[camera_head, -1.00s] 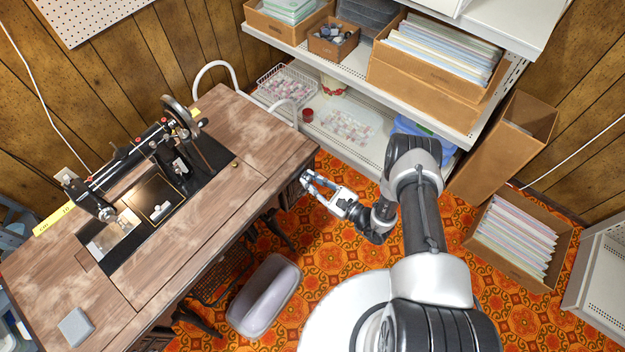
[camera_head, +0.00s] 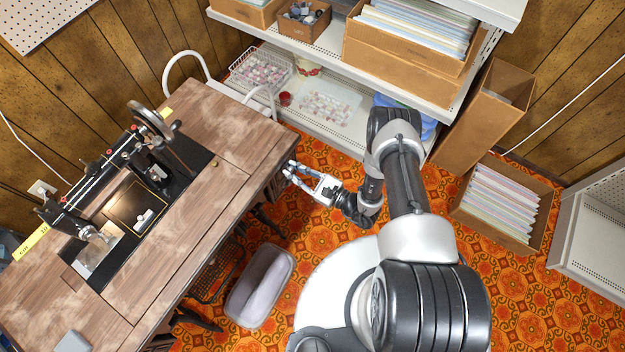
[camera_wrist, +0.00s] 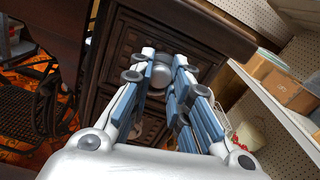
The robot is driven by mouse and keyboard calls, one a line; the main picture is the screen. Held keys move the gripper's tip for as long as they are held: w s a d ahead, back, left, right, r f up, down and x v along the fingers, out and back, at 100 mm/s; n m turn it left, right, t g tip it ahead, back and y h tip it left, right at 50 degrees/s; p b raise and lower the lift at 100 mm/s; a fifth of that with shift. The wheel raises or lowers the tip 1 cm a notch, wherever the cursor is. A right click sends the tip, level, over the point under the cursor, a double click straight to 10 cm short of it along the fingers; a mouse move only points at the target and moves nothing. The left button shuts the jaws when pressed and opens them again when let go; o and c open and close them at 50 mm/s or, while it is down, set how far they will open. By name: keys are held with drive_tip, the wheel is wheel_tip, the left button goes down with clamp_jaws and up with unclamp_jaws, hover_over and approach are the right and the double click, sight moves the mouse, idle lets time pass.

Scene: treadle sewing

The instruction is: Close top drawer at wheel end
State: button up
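The sewing table (camera_head: 200,125) stands at the left, with a black treadle sewing machine (camera_head: 100,180) and its hand wheel (camera_head: 150,122) on top. Under the tabletop's wheel end, the dark carved drawer front (camera_wrist: 120,62) shows in the wrist view. A round metal knob (camera_wrist: 160,74) sits on it. My gripper (camera_head: 289,172) is at this drawer front, just below the tabletop edge. Its fingers (camera_wrist: 164,62) are apart, one on each side of the knob. Contact with the knob cannot be made out. How far the drawer stands out is hidden by the tabletop.
A grey cushioned stool (camera_head: 262,285) stands on the patterned floor (camera_head: 310,240). The shelf unit (camera_head: 330,55) with boxes is behind my arm. A box of papers (camera_head: 505,205) is at the right. A white wire rack (camera_head: 262,72) stands beyond the table.

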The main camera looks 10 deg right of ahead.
drive_tip(key=v, duration=1)
drive_tip(key=shift+d, duration=0.2)
drive_tip(key=shift+s+r, duration=0.1)
drive_tip(key=shift+s, duration=0.05)
